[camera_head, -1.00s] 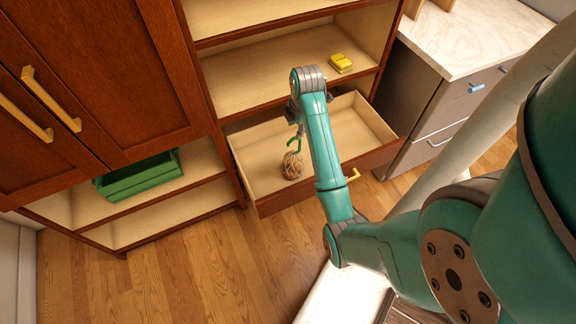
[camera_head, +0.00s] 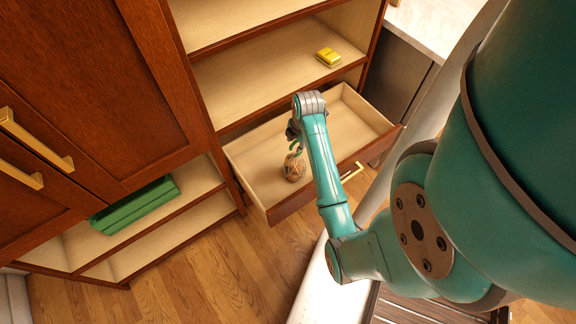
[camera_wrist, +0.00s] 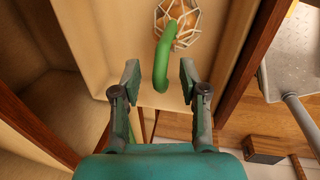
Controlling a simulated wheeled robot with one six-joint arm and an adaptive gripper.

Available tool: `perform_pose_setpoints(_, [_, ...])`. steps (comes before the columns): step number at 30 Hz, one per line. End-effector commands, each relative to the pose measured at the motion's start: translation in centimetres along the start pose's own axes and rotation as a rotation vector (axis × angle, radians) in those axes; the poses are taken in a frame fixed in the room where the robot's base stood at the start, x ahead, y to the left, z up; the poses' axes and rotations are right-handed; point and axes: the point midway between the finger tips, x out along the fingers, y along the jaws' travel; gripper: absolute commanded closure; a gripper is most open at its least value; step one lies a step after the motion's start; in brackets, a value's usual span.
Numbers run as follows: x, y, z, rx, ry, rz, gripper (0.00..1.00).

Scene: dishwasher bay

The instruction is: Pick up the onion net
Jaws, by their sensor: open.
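The onion net (camera_head: 293,168) lies in the open drawer (camera_head: 262,178), near its left front corner. It is a pale net around brown onions with a green loop handle standing up from it. In the wrist view the onion net (camera_wrist: 178,22) is at the top, and its green handle (camera_wrist: 161,65) reaches down between my fingers. My gripper (camera_wrist: 160,80) is open, with one finger on each side of the handle and a gap to both. In the head view my gripper (camera_head: 294,132) is just above the net, partly hidden by my arm.
The drawer's front panel with a gold pull (camera_head: 352,172) stands out from the cabinet. A yellow item (camera_head: 328,57) lies on the shelf above. A green crate (camera_head: 135,205) sits on the lower left shelf. A pale counter (camera_head: 440,22) is at the right.

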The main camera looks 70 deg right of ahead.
Motion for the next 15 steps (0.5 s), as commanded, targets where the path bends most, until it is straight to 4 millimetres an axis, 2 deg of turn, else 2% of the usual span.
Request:
perform_pose_setpoints(7, [0.08, -0.09, 0.05, 0.000, 0.000, 0.001, 0.57])
perform_pose_setpoints(12, [0.07, -0.07, 0.05, 0.000, 0.000, 0.000, 0.99])
perform_pose_setpoints(15, [0.07, -0.07, 0.05, 0.000, 0.000, 0.000, 1.00])
